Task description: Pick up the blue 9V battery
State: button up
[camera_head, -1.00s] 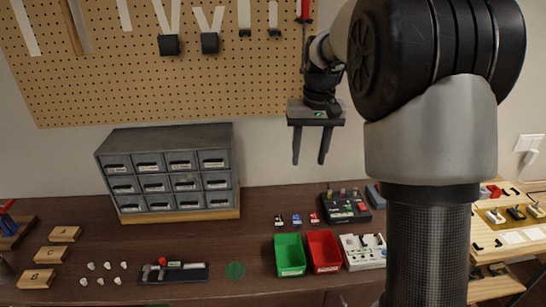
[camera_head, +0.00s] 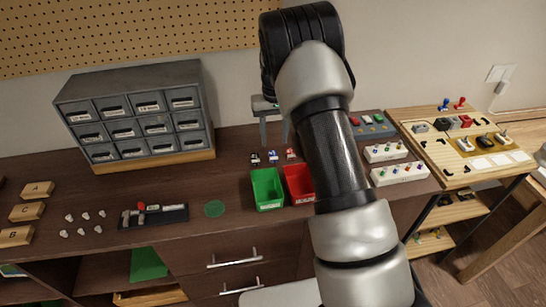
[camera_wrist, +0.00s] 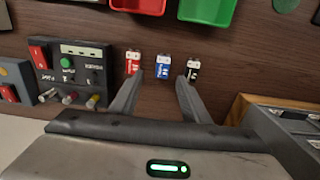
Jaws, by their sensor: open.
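The blue 9V battery (camera_head: 272,157) stands on the dark brown bench between a black-and-white battery (camera_head: 255,158) and a red one (camera_head: 291,154). In the wrist view the blue battery (camera_wrist: 163,70) shows between and just beyond my fingertips, with the red battery (camera_wrist: 132,64) at left and the black one (camera_wrist: 192,70) at right. My gripper (camera_wrist: 160,80) is open and empty, its fingers pointing toward the row. In the head view my gripper (camera_head: 274,146) is above and behind the batteries, partly hidden by my arm. I cannot tell the exact height gap.
A green bin (camera_head: 267,190) and a red bin (camera_head: 298,184) stand just in front of the batteries. A switch box (camera_wrist: 72,68) lies left in the wrist view. A grey drawer cabinet (camera_head: 137,115) stands to the left.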

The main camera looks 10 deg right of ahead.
aim_at(273, 155)
jog(key=shift+s+a+f, duration=0.1)
jog(key=shift+f, duration=1.4)
jog(key=shift+s+a+f, duration=0.1)
jog(key=shift+f, duration=1.4)
jog(key=shift+c, duration=0.5)
jog(key=c, duration=0.9)
